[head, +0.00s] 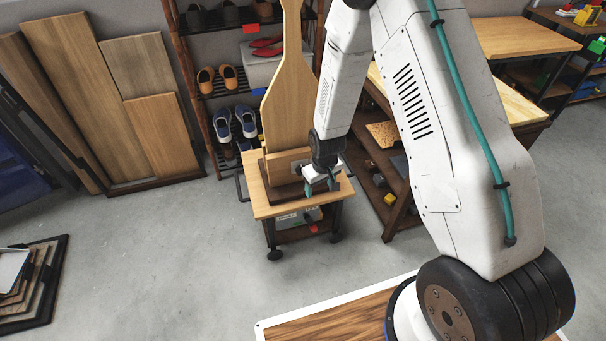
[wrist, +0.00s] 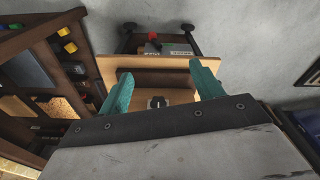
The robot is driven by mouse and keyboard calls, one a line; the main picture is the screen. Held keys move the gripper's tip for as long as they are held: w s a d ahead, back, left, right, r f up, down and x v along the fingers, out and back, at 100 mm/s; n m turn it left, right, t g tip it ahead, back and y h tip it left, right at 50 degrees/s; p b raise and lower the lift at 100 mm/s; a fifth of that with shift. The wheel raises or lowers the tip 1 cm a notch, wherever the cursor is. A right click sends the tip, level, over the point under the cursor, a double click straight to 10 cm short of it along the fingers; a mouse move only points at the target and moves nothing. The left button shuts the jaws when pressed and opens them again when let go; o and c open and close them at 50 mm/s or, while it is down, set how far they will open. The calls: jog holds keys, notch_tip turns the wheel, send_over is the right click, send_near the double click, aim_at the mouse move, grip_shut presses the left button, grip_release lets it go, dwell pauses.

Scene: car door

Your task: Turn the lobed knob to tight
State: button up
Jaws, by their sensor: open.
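A small dark knob-like part (wrist: 157,102) with a pale centre shows between my fingers in the wrist view, on the pale wooden block. It is probably the lobed knob; its lobes and turn angle are too small to read. My gripper (head: 321,187) is over the front right of the small wooden-topped cart (head: 262,204). Its two teal fingers stand wide apart with nothing between the tips (wrist: 160,72) in the wrist view. The knob lies deeper between the fingers, and no contact shows.
A tall paddle-shaped wooden board (head: 285,100) stands upright on the cart. A grey box (head: 290,217) with a red part sits on the cart's lower shelf. A shoe rack (head: 205,85) is behind, and a workbench (head: 400,180) is to the right.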

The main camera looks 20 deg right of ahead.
jog(key=w+f+n+t, duration=0.2)
jog(key=w+f+t, duration=0.15)
jog(key=f, duration=0.75)
jog(key=w+f+n+t, duration=0.15)
jog(key=f+t, duration=0.35)
jog(key=f, duration=0.7)
jog(key=w+r+n+t, duration=0.3)
jog(key=w+r+t, duration=0.3)
jog(key=r+t, duration=0.25)
jog(key=shift+m, duration=0.25)
jog(key=w, duration=0.4)
jog(key=w+r, duration=0.1)
jog(key=w, duration=0.2)
jog(key=shift+w+a, duration=0.1)
jog(key=c, duration=1)
